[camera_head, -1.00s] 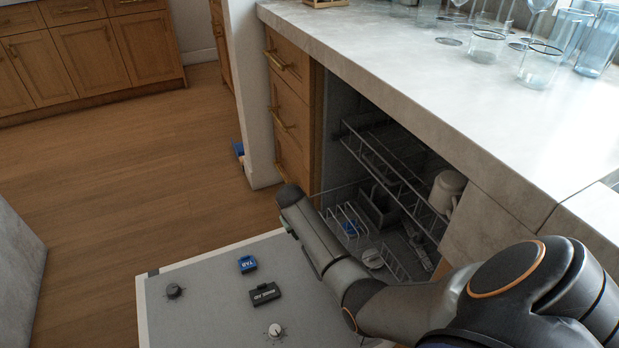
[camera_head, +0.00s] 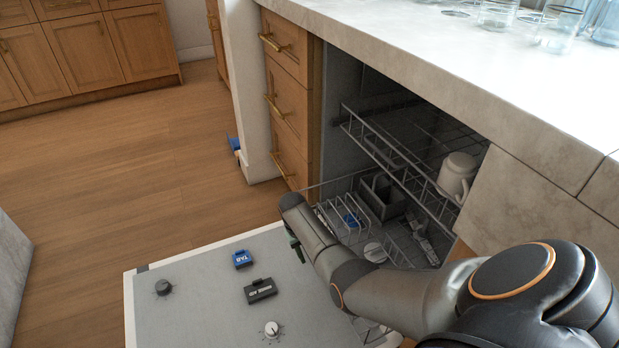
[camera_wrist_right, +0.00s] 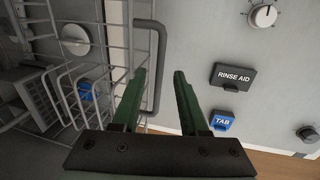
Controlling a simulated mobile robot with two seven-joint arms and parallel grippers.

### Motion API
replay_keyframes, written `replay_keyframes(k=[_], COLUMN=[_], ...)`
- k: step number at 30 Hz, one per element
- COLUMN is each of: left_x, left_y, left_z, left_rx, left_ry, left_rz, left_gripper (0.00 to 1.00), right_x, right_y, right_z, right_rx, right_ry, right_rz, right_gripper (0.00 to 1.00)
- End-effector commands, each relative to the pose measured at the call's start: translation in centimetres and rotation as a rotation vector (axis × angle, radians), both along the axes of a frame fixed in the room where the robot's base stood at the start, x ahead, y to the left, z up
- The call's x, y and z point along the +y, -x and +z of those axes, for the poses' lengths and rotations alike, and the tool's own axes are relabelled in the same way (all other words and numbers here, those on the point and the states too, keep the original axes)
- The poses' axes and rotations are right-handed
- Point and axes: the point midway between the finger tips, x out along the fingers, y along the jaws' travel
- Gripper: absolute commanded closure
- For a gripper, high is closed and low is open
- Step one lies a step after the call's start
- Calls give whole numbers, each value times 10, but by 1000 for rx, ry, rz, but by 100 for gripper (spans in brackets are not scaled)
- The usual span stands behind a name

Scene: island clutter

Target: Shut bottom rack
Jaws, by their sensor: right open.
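The bottom rack (camera_head: 340,222) is a grey wire basket low in the open dishwasher, partly hidden by my right arm. It holds a blue item (camera_head: 350,221), a grey cutlery basket (camera_head: 382,196) and a white round item (camera_head: 375,252). My right gripper (camera_head: 296,250) is above the open door beside the rack's front; its fingers are mostly hidden in the head view. In the right wrist view, the green fingers (camera_wrist_right: 160,78) are open, with the rack's grey front handle (camera_wrist_right: 157,60) appearing between them. I cannot tell whether they touch it. My left gripper is not in view.
The lowered dishwasher door (camera_head: 200,315) carries a blue tab cover (camera_head: 242,259), a rinse aid cap (camera_head: 261,291) and knobs. The upper rack (camera_head: 400,165) holds a white mug (camera_head: 457,175). The countertop (camera_head: 430,50) with glasses overhangs. Wooden floor on the left is free.

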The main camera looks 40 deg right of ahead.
Motion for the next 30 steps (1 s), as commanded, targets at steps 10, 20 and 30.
replay_keyframes(k=[10, 20, 30], left_x=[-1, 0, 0], left_y=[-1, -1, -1], left_z=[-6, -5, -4], left_rx=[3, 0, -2], left_ry=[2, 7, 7], left_rz=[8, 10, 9], left_gripper=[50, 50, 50], right_x=[-2, -2, -2], right_y=[0, 1, 1], right_z=[-8, -8, -8], right_rx=[-1, 0, 0], right_ry=[1, 1, 1], right_rz=[0, 0, 0], right_gripper=[56, 84, 100])
